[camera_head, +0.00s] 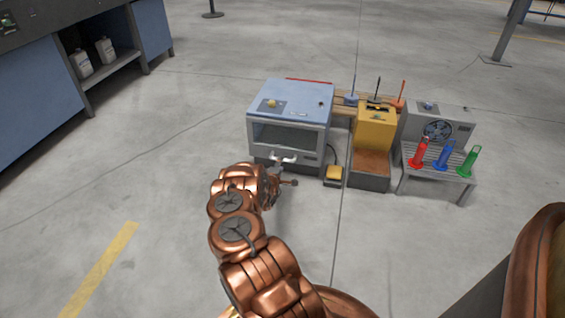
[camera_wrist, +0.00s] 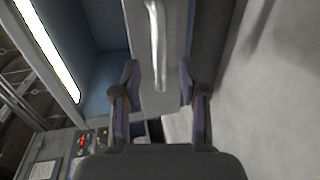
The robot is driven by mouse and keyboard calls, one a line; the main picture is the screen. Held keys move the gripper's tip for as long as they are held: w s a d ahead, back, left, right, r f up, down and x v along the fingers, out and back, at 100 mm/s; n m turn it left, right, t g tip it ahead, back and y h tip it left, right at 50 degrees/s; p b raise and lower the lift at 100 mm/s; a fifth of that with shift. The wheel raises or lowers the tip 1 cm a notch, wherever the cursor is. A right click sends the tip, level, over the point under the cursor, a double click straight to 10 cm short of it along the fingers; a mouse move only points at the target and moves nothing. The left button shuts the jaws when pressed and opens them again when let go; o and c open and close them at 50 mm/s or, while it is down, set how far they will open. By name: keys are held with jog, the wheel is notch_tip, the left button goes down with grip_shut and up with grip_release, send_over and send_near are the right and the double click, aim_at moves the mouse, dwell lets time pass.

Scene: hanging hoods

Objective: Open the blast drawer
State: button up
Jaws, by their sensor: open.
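The blast cabinet (camera_head: 290,98) is a box with a light blue top and a dark front window. A pale bar handle (camera_head: 284,160) is on its lower front, on what looks like the drawer front. My gripper (camera_head: 283,180) is just in front of it, partly hidden by my copper arm. In the wrist view the pale handle (camera_wrist: 157,45) runs down the grey front panel (camera_wrist: 178,30). My gripper's fingers (camera_wrist: 158,76) are spread, one on each side of the handle's lower end. No contact shows, and the depth between them is hard to tell. The drawer looks shut.
Right of the cabinet are a yellow pedal (camera_head: 334,173), a yellow machine (camera_head: 375,128) and a grey fan unit (camera_head: 436,122). Red, blue and green tools stand on a small bench (camera_head: 433,177). A blue workbench (camera_head: 40,95) is at left. The floor in front is clear.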

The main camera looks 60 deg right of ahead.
jog(key=shift+b+x, duration=1.15)
jog(key=shift+x, duration=1.45)
grip_shut()
